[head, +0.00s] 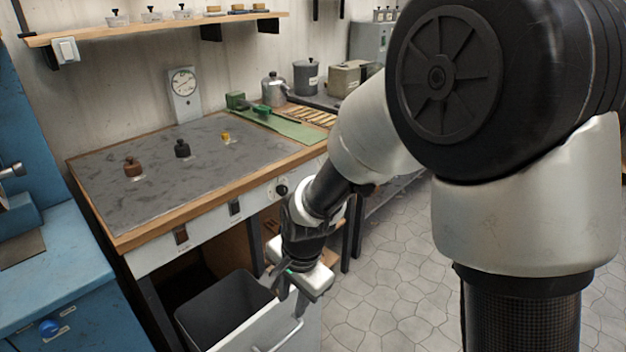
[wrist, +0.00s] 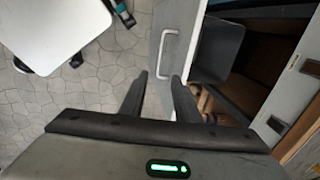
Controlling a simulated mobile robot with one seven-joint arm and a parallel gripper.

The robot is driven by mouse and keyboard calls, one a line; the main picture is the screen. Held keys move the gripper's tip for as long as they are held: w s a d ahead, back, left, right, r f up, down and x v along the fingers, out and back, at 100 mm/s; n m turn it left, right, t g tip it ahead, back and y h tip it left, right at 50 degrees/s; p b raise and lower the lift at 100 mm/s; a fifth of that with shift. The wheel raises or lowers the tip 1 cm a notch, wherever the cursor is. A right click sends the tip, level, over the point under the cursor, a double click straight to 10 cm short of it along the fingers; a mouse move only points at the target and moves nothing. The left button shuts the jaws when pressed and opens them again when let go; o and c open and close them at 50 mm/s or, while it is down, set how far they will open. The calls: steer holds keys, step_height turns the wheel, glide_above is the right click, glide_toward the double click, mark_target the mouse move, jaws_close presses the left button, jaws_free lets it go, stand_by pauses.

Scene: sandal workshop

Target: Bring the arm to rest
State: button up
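My arm reaches down from the right in the head view, in front of the workbench. My gripper (head: 281,284) hangs low by the white front of a pulled-out drawer (head: 292,331). In the wrist view my gripper (wrist: 158,77) has its two dark fingers apart, with a gap between them. The drawer front (wrist: 178,18) and its handle (wrist: 168,48) show beyond the fingertips. I see nothing held between the fingers. Whether a finger touches the drawer front is unclear.
The drawer holds a dark grey bin (head: 225,308). The workbench (head: 200,205) has several small knobbed pieces on top. A blue cabinet (head: 50,275) stands at the left. Tiled floor (head: 385,285) is open to the right.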

steer(key=s+d+r+n+t, duration=0.2)
steer(key=s+d+r+n, duration=0.15)
steer(key=d+r, duration=0.95)
steer(key=s+d+r+n+t+h, duration=0.2)
steer(key=s+d+r+n, duration=0.2)
steer(key=s+d+r, duration=0.4)
step_height(320, 180, up, 18)
steer(key=p, duration=1.7)
steer(key=shift+s, duration=0.4)
steer(key=shift+a+r+n, duration=0.1)
steer(key=shift+n, duration=0.15)
